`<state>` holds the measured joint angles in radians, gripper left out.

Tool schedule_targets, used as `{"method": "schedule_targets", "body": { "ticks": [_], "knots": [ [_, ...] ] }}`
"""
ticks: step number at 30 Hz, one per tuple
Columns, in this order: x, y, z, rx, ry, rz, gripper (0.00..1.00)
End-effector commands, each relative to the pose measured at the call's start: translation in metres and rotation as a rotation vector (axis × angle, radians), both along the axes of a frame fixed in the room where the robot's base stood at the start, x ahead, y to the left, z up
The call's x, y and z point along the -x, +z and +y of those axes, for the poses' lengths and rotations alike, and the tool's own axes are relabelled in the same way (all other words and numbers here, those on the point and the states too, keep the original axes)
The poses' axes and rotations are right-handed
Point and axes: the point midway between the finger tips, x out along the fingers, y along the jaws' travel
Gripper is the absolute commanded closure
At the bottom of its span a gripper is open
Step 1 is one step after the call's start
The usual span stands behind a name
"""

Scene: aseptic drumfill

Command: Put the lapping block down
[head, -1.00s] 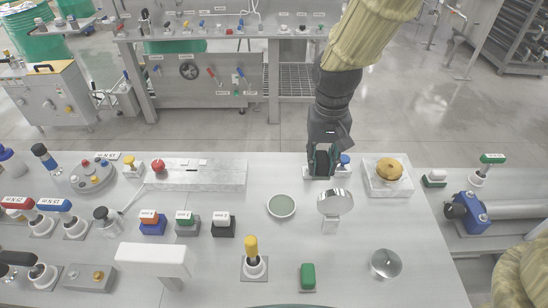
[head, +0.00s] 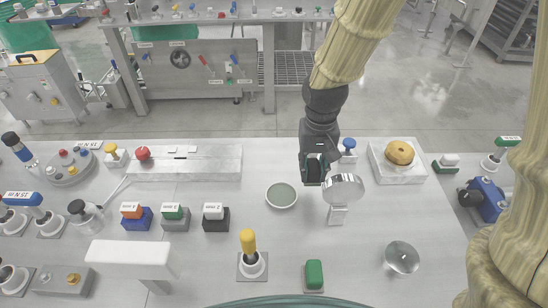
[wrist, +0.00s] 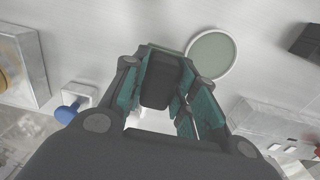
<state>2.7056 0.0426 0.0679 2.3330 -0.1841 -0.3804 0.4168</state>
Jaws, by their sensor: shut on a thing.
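My gripper (head: 314,170) is shut on a dark block, which I take as the lapping block (wrist: 160,82). In the wrist view the block sits between the teal finger pads. In the head view the gripper hangs over the white bench, right of and slightly behind a round dish with a grey-green face (head: 281,195). The dish also shows beyond the fingers in the wrist view (wrist: 211,54). The block appears clear of the dish. The fingers hide much of the block in the head view.
A round mirror-like disc on a stand (head: 343,188) is close to the gripper's right. A blue knob (head: 348,145) and a clear block with a golden knob (head: 399,155) stand behind and right. A long pale block (head: 190,162) lies left. Bench left of the dish is partly clear.

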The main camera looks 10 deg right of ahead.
Motion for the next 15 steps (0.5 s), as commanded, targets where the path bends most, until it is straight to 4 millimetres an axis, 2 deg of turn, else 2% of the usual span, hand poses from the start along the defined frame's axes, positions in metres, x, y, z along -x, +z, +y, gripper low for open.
{"method": "schedule_targets", "body": {
  "ticks": [15],
  "knots": [
    [-0.089, -0.007, 0.04, 0.0, 0.002, 0.0, 0.94]
  ]
}}
